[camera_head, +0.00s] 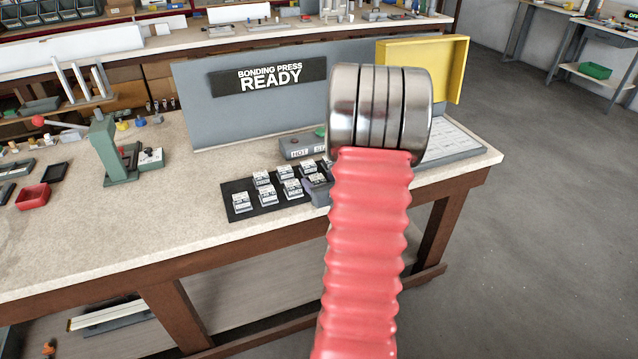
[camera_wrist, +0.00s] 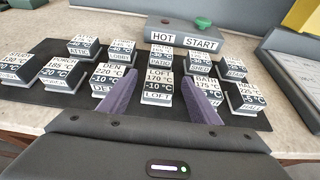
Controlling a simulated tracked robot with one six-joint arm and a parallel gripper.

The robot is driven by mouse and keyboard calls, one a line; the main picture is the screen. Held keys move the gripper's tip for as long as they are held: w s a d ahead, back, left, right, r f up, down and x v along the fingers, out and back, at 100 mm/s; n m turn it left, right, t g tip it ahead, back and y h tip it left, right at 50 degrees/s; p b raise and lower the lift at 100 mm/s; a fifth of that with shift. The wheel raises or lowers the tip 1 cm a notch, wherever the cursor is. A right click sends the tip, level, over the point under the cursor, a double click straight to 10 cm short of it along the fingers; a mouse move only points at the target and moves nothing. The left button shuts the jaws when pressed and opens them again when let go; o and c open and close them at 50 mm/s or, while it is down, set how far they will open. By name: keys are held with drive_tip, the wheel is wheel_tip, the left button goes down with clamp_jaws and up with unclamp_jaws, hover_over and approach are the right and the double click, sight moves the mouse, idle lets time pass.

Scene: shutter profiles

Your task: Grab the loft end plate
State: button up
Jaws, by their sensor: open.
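The loft end plate (camera_wrist: 158,88) is a small block with a white top, labelled LOFT, 170 °C and -10 °C. In the wrist view it lies on a black mat (camera_wrist: 256,122), in the front row between the DEN plate (camera_wrist: 110,84) and the BATH plate (camera_wrist: 206,90). My gripper (camera_wrist: 160,84) is open, with its two purple fingers pointing toward the loft plate, one to each side in the picture. I cannot tell how far the fingertips are above it. In the head view my arm hides part of the mat area, and a bit of my gripper (camera_head: 316,190) shows beside it.
Several similar labelled plates stand close around in two rows, including HALL (camera_wrist: 244,96) and PORCH (camera_wrist: 64,78). A grey box marked HOT and START (camera_wrist: 186,38) with a green button stands behind them.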

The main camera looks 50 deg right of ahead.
sight(318, 179)
drive_tip(key=shift+x, duration=0.9)
drive_tip(key=c, duration=1.1)
drive_tip(key=shift+r, duration=5)
